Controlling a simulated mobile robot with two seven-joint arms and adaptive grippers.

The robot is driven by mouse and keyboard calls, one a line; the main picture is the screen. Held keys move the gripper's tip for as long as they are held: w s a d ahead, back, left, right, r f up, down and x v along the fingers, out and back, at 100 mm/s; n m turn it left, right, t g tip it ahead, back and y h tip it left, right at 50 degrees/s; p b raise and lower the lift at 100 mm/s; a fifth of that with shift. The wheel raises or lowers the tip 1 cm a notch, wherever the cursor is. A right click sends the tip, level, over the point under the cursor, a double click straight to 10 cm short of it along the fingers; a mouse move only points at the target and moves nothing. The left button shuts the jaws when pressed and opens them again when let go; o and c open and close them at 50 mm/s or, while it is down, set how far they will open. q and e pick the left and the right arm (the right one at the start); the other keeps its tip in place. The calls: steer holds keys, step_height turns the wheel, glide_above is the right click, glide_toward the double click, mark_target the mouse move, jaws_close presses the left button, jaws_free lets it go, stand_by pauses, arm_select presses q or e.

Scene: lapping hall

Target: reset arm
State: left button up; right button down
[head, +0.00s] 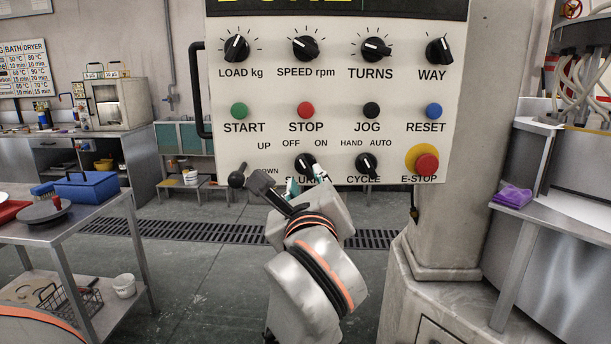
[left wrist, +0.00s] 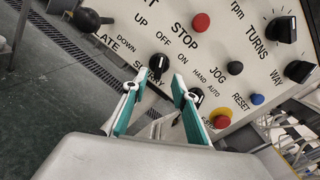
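My left gripper (head: 305,183) is in front of the lower edge of the white control panel (head: 270,88). Its two teal fingers are apart, with nothing seen between their pads. In the left wrist view the open gripper (left wrist: 161,78) points at the black SLURRY knob (left wrist: 158,63), which shows between and just beyond the fingertips. That knob (head: 305,161) also shows above the fingers in the head view; I cannot tell whether they touch it. The label below it is partly covered by the gripper. My right gripper is in neither view.
A black ball-ended lever (head: 237,180) stands left of the gripper, and the CYCLE knob (head: 367,165) is to its right. The yellow-ringed E-STOP (head: 427,162) and blue RESET button (head: 433,111) are farther right. A steel cart (head: 85,215) stands left; open floor lies between.

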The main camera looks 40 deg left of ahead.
arm_select(q)
steer(key=shift+s+d, duration=0.2)
steer(key=shift+s, duration=0.15)
stand_by(0.3)
